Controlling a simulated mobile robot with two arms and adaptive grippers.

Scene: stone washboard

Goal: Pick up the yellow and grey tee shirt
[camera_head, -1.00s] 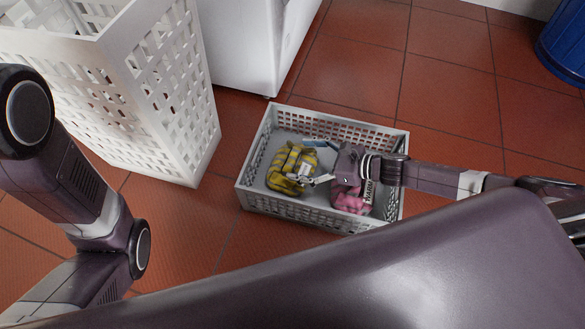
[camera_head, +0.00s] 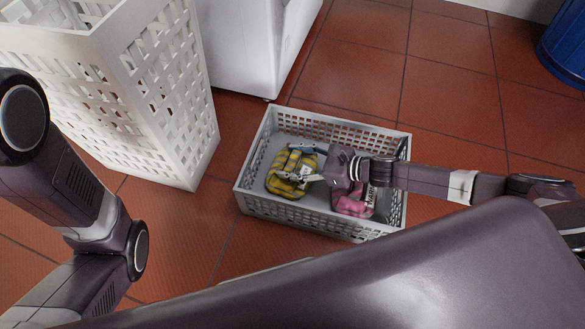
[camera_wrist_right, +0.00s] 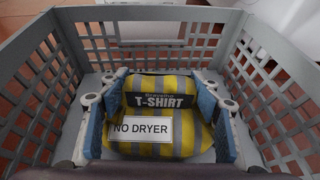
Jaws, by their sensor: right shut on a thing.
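The yellow and grey tee shirt (camera_head: 287,182) lies bundled at the left end of a low grey basket (camera_head: 262,205). In the right wrist view the shirt (camera_wrist_right: 195,142) is striped and carries labels reading "T-SHIRT" and "NO DRYER". My right gripper (camera_head: 306,165) reaches into the basket from the right. In the right wrist view its two blue-padded fingers (camera_wrist_right: 160,115) stand on either side of the shirt and are shut on it. The shirt still sits low inside the basket walls. My left gripper is out of view; only my left arm shows at the left.
A pink garment (camera_head: 352,203) lies in the right half of the basket, under my right arm. A tall white laundry basket (camera_head: 165,85) stands at the left, beside a white appliance (camera_head: 250,45). A blue bin (camera_head: 565,50) is at the upper right. Tiled floor is open at the right.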

